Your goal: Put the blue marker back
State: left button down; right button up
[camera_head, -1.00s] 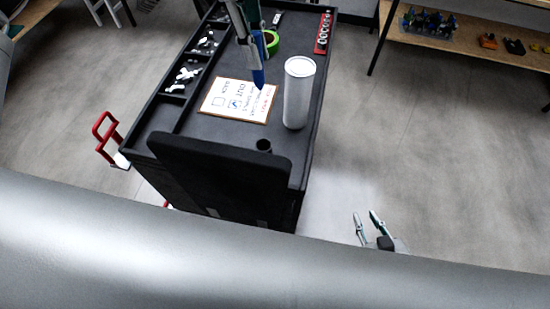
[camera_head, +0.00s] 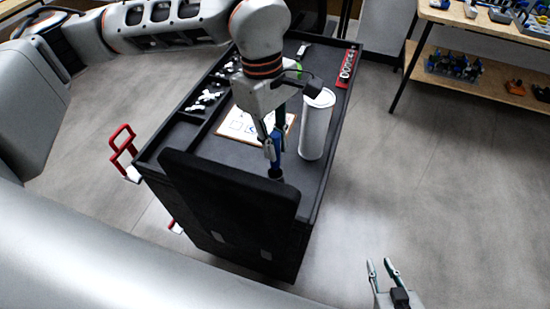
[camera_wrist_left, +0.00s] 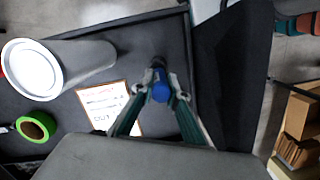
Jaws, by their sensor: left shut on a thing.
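The blue marker (camera_head: 276,158) is upright in my left gripper (camera_head: 272,146), above the near end of the black cart top. In the left wrist view the fingers (camera_wrist_left: 163,88) close on the marker (camera_wrist_left: 161,93), seen nearly end-on. A small round black holder (camera_head: 276,174) is at the marker's lower end; it also shows just beyond the marker in the left wrist view (camera_wrist_left: 158,63). I cannot tell whether the tip is inside it or just above. My right gripper (camera_head: 379,263) is open and empty, over the floor away from the cart.
A tall white cylinder (camera_head: 316,128) stands close right of the left gripper. A framed checklist card (camera_head: 236,124) lies behind it, partly hidden. The cart's raised black panel (camera_head: 228,205) is at the near side. Green tape (camera_wrist_left: 36,126) lies farther back.

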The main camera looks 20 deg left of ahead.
pick_arm(q)
jog(key=shift+f, duration=2.8)
jog(key=shift+f, duration=0.2)
jog(key=c, duration=2)
grip_release()
jog(key=shift+o, duration=0.2)
jog(key=shift+r, duration=0.1)
notch_tip(320, 180, up, 12)
jog(key=a, duration=0.1)
jog(key=shift+w+a, duration=0.3)
jog(key=shift+w, duration=0.1)
